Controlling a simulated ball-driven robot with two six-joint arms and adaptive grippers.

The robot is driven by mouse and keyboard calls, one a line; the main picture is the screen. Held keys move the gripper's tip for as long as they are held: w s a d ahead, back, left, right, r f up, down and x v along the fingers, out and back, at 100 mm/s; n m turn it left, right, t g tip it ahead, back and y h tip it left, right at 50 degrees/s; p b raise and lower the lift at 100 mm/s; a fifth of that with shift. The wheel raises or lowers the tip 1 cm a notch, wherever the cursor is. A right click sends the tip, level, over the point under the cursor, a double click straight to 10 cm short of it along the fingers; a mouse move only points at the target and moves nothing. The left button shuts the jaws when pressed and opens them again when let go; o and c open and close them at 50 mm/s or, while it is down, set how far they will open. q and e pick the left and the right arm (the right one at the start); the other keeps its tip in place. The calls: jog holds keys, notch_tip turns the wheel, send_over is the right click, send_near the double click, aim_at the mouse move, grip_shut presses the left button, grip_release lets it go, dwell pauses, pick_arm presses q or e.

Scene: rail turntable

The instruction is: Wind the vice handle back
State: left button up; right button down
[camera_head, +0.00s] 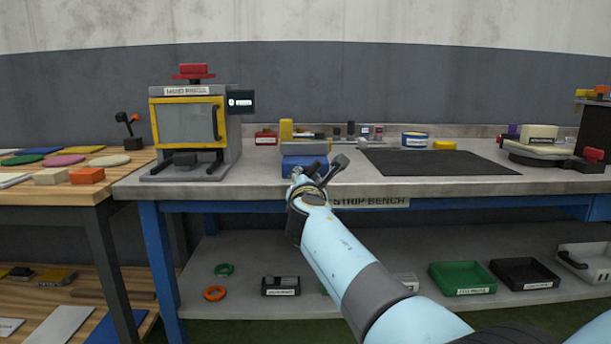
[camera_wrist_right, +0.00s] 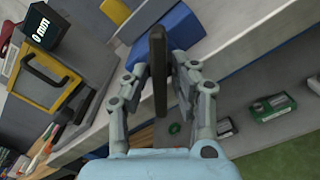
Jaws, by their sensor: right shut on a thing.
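The blue vice (camera_head: 303,149) stands at the front edge of the grey bench, and its blue body also shows in the right wrist view (camera_wrist_right: 183,27). My right gripper (camera_head: 314,181) is at the front of the vice. In the right wrist view its fingers (camera_wrist_right: 160,78) are on either side of a dark upright bar, the vice handle (camera_wrist_right: 159,48), and it is shut on it. In the head view the gripper and arm hide most of the handle. My left gripper is in neither view.
The hand press (camera_head: 187,130) stands left of the vice, with a small display beside it. A black mat (camera_head: 436,161) lies to the right. Green (camera_head: 462,278) and black trays sit on the shelf below. A wooden table (camera_head: 70,191) adjoins at left.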

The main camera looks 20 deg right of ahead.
jog(key=n+p, duration=0.2)
jog(key=n, duration=0.5)
jog(key=shift+f, duration=0.15)
jog(key=n+p, duration=0.2)
jog(key=n, duration=0.4)
jog(key=shift+s+d+n, duration=0.1)
jog(key=shift+n, duration=0.3)
jog(key=n+p, duration=0.2)
jog(key=n, duration=0.3)
jog(key=n+p, duration=0.1)
jog(key=n, duration=0.4)
jog(key=shift+d, duration=0.1)
jog(key=shift+n+p, duration=0.3)
jog(key=c, duration=1.4)
grip_release()
jog(key=shift+o, duration=0.4)
